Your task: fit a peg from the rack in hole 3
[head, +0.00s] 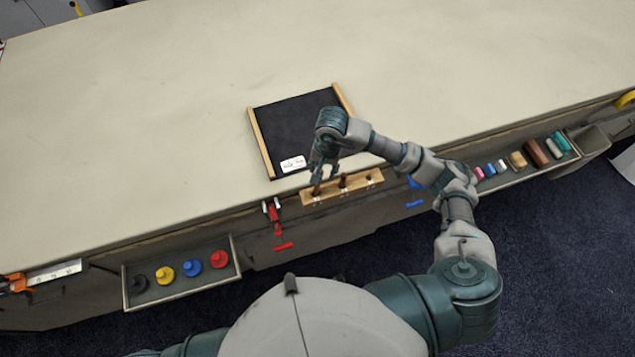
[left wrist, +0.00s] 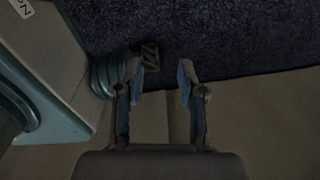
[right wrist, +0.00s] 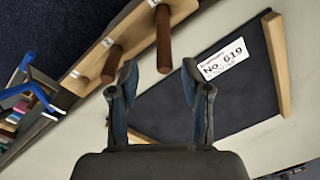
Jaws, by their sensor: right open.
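A wooden strip (head: 357,185) with white number labels runs along the table's front edge. Brown pegs stand out from it: one at the middle place (right wrist: 113,63), by a label that seems to read 2, and one at the end place (right wrist: 163,40). The third place (right wrist: 77,75) shows a label and no peg; I cannot read its number. My right gripper (head: 322,170) is open over the strip; in the right wrist view the end peg's tip lies between its fingertips (right wrist: 159,74), unheld. My left gripper (left wrist: 160,66) is open and empty, low by the floor.
A black board (head: 295,130) with wooden side rails and a white label (head: 293,164) lies behind the strip. A red clamp (head: 277,225) hangs at the edge. A tray of coloured knobbed discs (head: 180,296) is left, a tray of coloured blocks (head: 520,163) right. The tabletop is mostly clear.

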